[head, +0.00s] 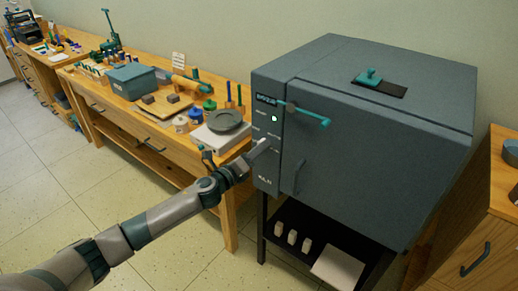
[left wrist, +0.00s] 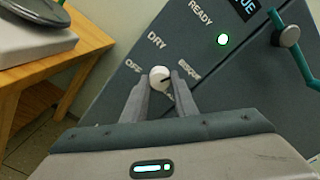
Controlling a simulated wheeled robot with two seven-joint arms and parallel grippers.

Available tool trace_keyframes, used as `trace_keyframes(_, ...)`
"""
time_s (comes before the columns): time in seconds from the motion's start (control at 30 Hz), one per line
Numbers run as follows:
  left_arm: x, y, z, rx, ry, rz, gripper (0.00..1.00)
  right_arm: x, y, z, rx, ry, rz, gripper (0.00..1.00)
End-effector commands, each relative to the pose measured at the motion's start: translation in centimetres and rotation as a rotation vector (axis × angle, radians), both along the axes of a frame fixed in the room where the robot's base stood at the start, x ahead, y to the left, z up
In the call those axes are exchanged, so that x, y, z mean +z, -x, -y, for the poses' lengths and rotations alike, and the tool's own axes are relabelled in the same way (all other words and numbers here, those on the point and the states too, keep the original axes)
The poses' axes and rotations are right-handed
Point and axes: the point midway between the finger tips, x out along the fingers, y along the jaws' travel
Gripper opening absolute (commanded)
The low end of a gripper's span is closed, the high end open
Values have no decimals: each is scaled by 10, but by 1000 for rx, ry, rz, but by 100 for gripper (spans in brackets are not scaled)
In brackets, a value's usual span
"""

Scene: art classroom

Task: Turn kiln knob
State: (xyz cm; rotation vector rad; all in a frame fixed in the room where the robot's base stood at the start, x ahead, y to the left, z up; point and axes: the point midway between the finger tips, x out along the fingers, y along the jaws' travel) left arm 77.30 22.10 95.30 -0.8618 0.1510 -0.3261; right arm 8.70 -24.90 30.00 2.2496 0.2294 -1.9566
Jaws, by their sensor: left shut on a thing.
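The kiln (head: 380,140) is a large dark grey box on a black stand, with a control panel on its left front side. In the left wrist view, the kiln knob (left wrist: 159,77) is a small white dial with a dark mark, ringed by the words OFF, DRY and BISQUE. My left gripper (left wrist: 160,88) has a finger on each side of the knob and is shut on it. In the head view my left gripper (head: 262,146) reaches the panel and hides the knob. A green light (left wrist: 223,40) glows beside READY. My right gripper is not in view.
A teal lever (head: 312,117) sticks out above the door handle (head: 298,178). A wooden workbench (head: 170,150) with pots and tools stands left of the kiln. White blocks (head: 292,237) sit on the stand's lower shelf. The tiled floor in front is open.

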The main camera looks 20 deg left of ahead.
Motion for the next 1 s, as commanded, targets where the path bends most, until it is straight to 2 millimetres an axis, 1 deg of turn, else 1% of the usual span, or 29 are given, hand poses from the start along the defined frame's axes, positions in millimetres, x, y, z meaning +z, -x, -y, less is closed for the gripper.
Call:
trace_keyframes(0.17,-2,1,1,-2,1,-3,3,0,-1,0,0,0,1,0)
trace_keyframes(0.2,-2,1,1,-2,1,-3,35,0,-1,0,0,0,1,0)
trace_keyframes(0.23,-2,1,1,-2,1,-3,42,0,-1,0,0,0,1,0)
trace_keyframes(0.27,-2,1,1,-2,1,-3,44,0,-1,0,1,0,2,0)
trace_keyframes(0.67,-1,3,-1,0,1,-2,44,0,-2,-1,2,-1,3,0)
trace_keyframes(0.87,-2,17,-7,1,0,-2,44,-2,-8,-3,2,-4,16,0)
trace_keyframes(1.0,-3,37,-14,0,0,-3,44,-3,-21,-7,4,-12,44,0)
